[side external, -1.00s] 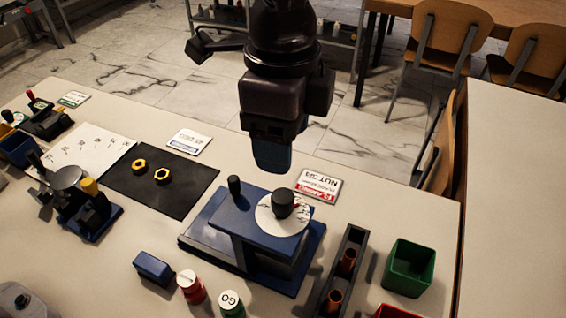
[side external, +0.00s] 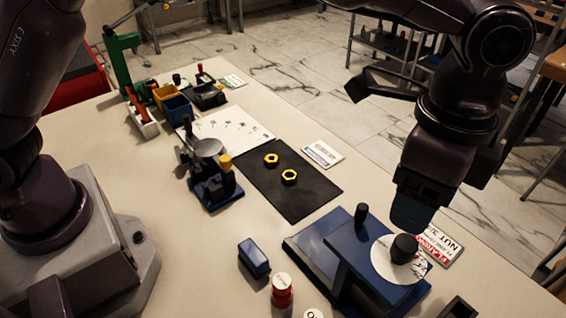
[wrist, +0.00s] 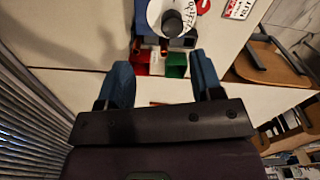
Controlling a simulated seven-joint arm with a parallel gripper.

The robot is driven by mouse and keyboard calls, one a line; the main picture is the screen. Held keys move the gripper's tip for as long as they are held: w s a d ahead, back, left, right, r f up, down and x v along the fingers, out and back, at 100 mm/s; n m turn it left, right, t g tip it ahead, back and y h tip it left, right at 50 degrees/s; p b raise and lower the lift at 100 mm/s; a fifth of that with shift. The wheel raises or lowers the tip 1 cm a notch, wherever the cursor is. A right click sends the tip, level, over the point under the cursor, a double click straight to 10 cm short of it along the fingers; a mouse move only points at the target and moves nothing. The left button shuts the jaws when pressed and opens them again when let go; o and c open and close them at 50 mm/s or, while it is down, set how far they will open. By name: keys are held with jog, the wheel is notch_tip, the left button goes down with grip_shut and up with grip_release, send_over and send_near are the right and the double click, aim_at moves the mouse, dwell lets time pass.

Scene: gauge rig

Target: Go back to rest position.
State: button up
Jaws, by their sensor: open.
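My gripper (side external: 412,208) hangs fingers down, above and just behind the blue gauge rig (side external: 345,262) in the side view. Its two blue fingers stand apart in the wrist view (wrist: 162,75), with nothing between them. The rig carries a round white dial (side external: 385,262) with a black knob (side external: 404,249), and a black upright handle (side external: 361,216). In the wrist view the dial (wrist: 158,20) is at the top, beyond the fingertips. Two yellow hex nuts, one nearer (side external: 289,177) and one farther (side external: 271,159), lie on a black mat (side external: 305,200), clear of my gripper.
A smaller blue gauge stand (side external: 213,190) is left of the mat. A blue block (side external: 254,258) and a red-bodied stamp (side external: 282,291) stand left of the rig. A printed card (side external: 445,247) lies behind it. A green bin (wrist: 176,64) shows between the fingers.

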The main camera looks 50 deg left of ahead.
jog(key=s+a+r+n+t, duration=0.2)
jog(key=s+a+n, duration=0.3)
jog(key=a, duration=0.6)
jog(key=s+a+r+n+t, duration=0.2)
jog(key=s+a+n, duration=0.3)
jog(key=a, duration=0.6)
jog(key=s+a+r+n+t, duration=0.1)
jog(key=s+a+r+n, duration=0.3)
jog(key=a, duration=0.7)
jog(key=s, duration=0.2)
jog(key=shift+s+a+r+n+t, duration=0.25)
jog(key=shift+s+r+n+t, duration=0.05)
jog(key=shift+s+n+t, duration=0.1)
dwell(1.0)
